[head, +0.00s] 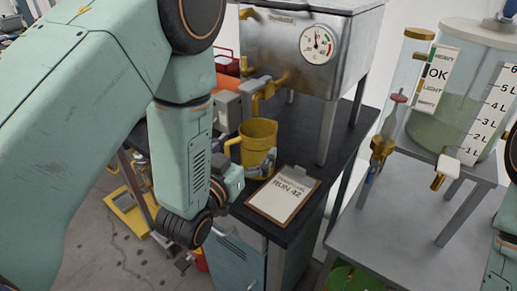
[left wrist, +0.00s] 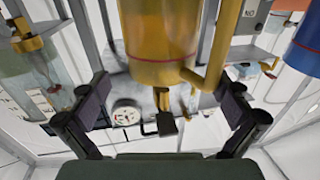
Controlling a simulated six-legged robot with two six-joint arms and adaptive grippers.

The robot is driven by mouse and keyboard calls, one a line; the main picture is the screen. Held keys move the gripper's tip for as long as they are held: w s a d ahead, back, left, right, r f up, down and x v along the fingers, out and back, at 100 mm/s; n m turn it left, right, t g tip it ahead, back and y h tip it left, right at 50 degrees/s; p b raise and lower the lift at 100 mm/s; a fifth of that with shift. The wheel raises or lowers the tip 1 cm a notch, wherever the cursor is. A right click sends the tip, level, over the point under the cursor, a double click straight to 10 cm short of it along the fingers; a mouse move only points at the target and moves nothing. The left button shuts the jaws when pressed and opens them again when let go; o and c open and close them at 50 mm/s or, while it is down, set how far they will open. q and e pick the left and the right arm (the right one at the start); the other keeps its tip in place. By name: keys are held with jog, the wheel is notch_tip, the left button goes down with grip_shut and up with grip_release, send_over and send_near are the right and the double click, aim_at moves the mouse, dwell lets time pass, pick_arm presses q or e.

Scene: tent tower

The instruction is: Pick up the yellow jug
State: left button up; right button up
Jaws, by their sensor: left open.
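The yellow jug (head: 259,141) stands upright on the dark bench top, below the steel tank's brass tap. Its handle faces left in the head view. My left gripper (head: 233,181) is just in front of the jug, low and to its left, near the clipboard. In the left wrist view the open fingers (left wrist: 163,88) are spread to both sides of the jug (left wrist: 160,42), which lies ahead of them. The handle is towards the right finger there. I see no contact with the jug. My right gripper is out of view.
A clipboard (head: 284,196) marked RUN 42 lies beside the jug. The steel tank (head: 275,45) with a dial gauge stands above on legs. A grey table (head: 390,215) at right carries glass tanks (head: 460,95) with taps. A grey box (head: 228,105) is behind the jug.

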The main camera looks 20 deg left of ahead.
pick_arm(q)
jog(key=w, duration=0.4)
jog(key=shift+d+f, duration=0.1)
jog(key=shift+f, duration=0.1)
jog(key=shift+s+d+r, duration=0.15)
jog(key=shift+s+r, duration=0.05)
jog(key=shift+s, duration=0.1)
jog(key=shift+c, duration=0.5)
jog(key=shift+w+f, duration=0.15)
jog(key=shift+w, duration=0.05)
jog(key=c, duration=0.6)
jog(key=shift+s, duration=0.15)
jog(key=c, duration=0.9)
jog(key=shift+o, duration=0.2)
jog(key=shift+r, duration=0.2)
